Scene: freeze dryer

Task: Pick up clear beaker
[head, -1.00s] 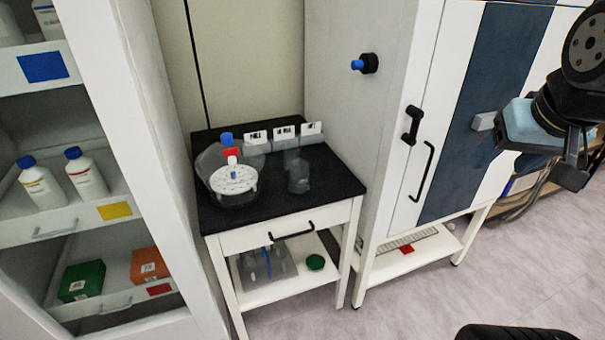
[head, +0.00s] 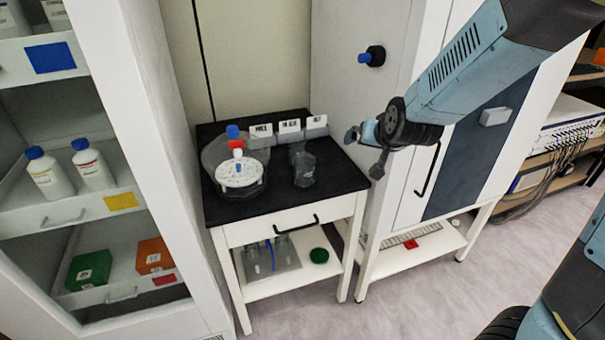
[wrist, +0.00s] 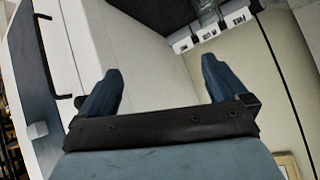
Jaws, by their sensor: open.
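A clear beaker (head: 305,172) stands upright on the black top of the small table (head: 330,180), right of a round clear vessel with a white perforated plate (head: 240,172). Another clear glass piece partly shows behind the beaker. My gripper (head: 364,152) is just right of the table's right edge in the head view, apart from the beaker. In the wrist view my gripper (wrist: 158,85) has its two blue fingers spread with nothing between them. A little glassware shows at the top edge of the wrist view; I cannot tell whether it is the beaker.
White labelled holders (head: 289,128) line the back of the table. A tall white cabinet (head: 400,190) stands close on the right, with a blue-capped knob (head: 372,56) on its side. Open shelves with bottles (head: 93,165) stand at the left.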

